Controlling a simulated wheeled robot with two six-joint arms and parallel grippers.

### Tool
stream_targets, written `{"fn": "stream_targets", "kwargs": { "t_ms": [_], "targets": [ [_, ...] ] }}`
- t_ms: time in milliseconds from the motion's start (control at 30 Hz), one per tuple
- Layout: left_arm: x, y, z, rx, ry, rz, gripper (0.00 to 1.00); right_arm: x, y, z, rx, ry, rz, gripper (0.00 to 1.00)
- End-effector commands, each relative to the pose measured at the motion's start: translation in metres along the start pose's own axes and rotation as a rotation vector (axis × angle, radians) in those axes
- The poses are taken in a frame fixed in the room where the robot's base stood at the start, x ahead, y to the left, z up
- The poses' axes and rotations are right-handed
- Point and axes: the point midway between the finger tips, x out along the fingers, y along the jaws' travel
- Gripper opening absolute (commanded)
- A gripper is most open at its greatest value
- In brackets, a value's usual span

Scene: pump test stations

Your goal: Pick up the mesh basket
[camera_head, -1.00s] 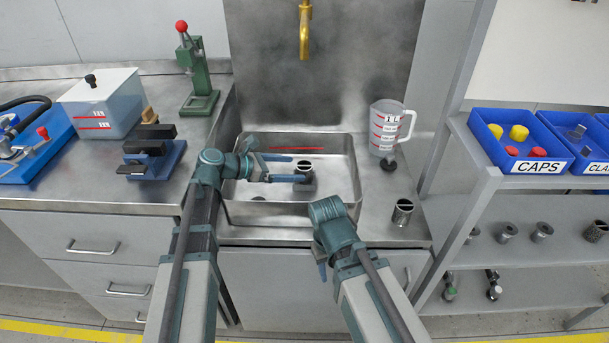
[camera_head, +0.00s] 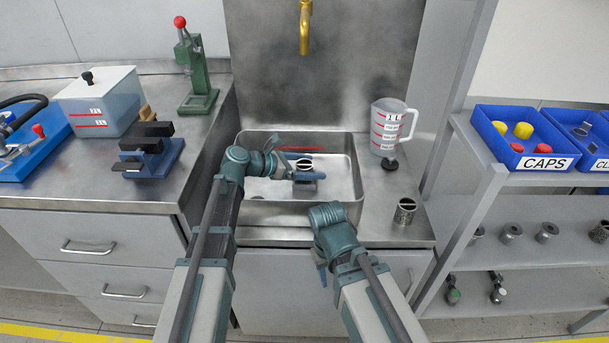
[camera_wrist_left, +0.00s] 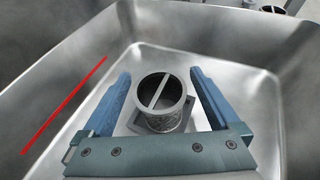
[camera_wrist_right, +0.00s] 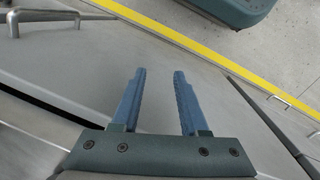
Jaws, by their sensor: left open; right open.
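The mesh basket (camera_head: 304,164), a small grey cylinder with a bar across its open top, stands upright in the steel sink (camera_head: 258,212). My left gripper (camera_head: 305,170) is open over the sink at the basket. In the left wrist view the basket (camera_wrist_left: 168,121) sits between the two blue fingers (camera_wrist_left: 159,74), with a visible gap on both sides. A square grey base shows under it. My right gripper (camera_wrist_right: 160,72) is open and empty in front of the counter, pointing down toward the floor.
A similar cylinder (camera_head: 405,211) stands on the counter right of the sink, near a measuring jug (camera_head: 386,128) and a dark knob (camera_head: 390,164). A brass tap (camera_head: 305,30) hangs above the sink. A shelf with blue bins (camera_head: 515,140) stands at the right.

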Motion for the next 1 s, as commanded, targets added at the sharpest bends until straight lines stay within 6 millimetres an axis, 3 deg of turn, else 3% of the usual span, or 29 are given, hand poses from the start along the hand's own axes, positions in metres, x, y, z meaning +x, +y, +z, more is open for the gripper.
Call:
{"fn": "stream_targets", "kwargs": {
  "t_ms": [67,267,800,1000],
  "targets": [
    [0.0084,0.0003,-0.0014,0.001,0.001,0.0,0.95,0.0044,-0.0004,-0.0003,0.0,0.0,0.0,0.44],
    [0.0081,-0.0001,-0.0002,0.0,0.001,0.001,0.95,0.0031,-0.0003,-0.0002,0.0,0.0,0.0,0.44],
    [0.0079,-0.0001,-0.0002,0.0,0.0,0.001,0.0,0.0031,-0.0003,-0.0002,0.0,0.0,0.0,0.44],
    [0.0078,-0.0001,0.0001,0.0,0.0,0.001,0.0,0.0028,-0.0003,-0.0002,0.0,0.0,0.0,0.44]
  ]
}}
